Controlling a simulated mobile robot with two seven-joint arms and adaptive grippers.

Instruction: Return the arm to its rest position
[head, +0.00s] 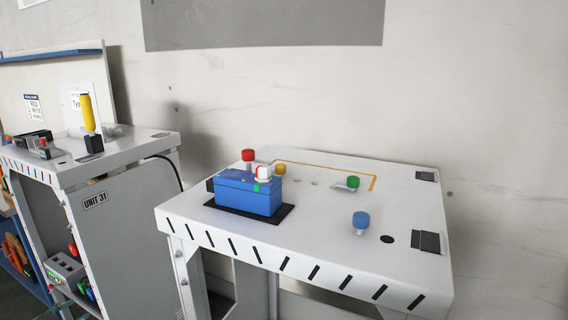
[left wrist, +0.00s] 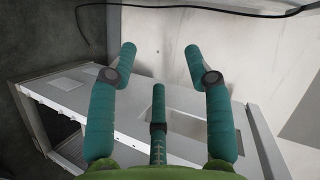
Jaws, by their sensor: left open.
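My left gripper (left wrist: 160,60) shows only in the left wrist view. Its green fingers are spread wide and nothing is between them. Behind the fingers are a pale metal frame or shelf (left wrist: 60,97) and a light wall. I cannot tell exactly which unit this metal part belongs to. No arm or gripper of mine shows in the head view. My right gripper is in neither view.
In the head view a white table (head: 330,245) holds a blue box (head: 247,195) on a black mat, with red, yellow, green and blue knobs around. UNIT 31 (head: 125,225) stands left, with a yellow-handled lever (head: 87,113). A dark cable (left wrist: 220,9) crosses the wrist view's top.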

